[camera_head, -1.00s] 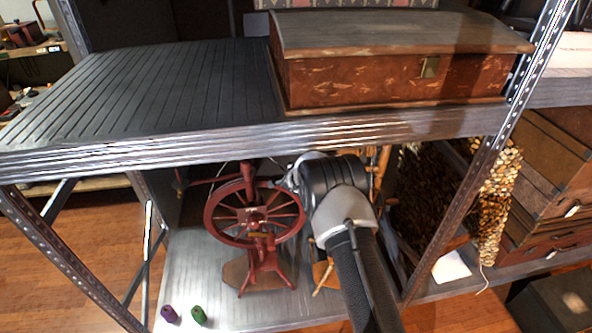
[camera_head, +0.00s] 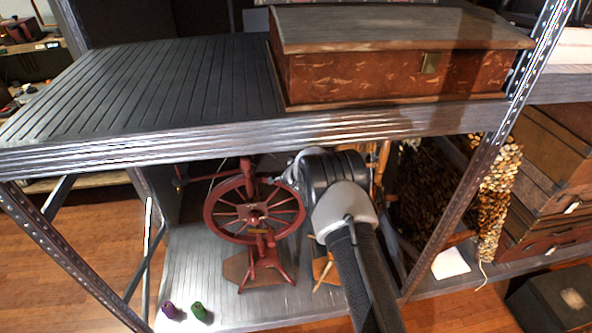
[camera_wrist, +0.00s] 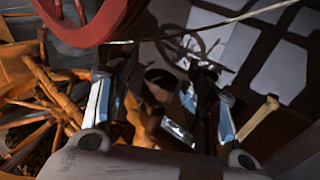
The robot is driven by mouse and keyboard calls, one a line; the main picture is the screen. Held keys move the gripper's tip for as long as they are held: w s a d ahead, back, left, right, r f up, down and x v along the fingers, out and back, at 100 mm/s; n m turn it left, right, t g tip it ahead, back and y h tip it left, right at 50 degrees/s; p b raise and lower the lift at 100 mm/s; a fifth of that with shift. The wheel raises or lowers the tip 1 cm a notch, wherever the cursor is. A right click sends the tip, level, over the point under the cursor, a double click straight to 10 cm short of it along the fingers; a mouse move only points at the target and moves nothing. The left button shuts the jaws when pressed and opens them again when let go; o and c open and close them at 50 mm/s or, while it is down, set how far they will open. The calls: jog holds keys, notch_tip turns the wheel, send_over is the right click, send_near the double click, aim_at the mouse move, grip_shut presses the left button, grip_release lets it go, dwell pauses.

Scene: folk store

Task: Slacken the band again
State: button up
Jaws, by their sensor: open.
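A dark red spinning wheel (camera_head: 209,214) stands on the lower shelf in the head view. Its red rim (camera_wrist: 92,28) fills the upper left of the wrist view. A thin pale line, perhaps the band (camera_wrist: 240,19), runs from near this rim to the upper right. My gripper (camera_wrist: 158,88) is open in the wrist view, its two metal fingers apart below the rim. A dark round part and a wooden piece lie beyond and between the fingers; I cannot tell whether they touch. A pale-ended wooden peg (camera_wrist: 262,112) is right of the right finger. My arm hides the wheel's right side in the head view.
The upper shelf (camera_head: 160,95) and its front edge lie above the wheel, with a red-brown chest (camera_head: 395,75) on it. Orange wooden parts (camera_wrist: 55,95) crowd the wrist view's left. A purple cone (camera_head: 169,310) and green cone (camera_head: 200,312) stand front left. A metal post (camera_head: 470,190) rises at right.

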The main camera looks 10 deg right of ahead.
jog(key=v, duration=1.2)
jog(key=shift+f, duration=0.1)
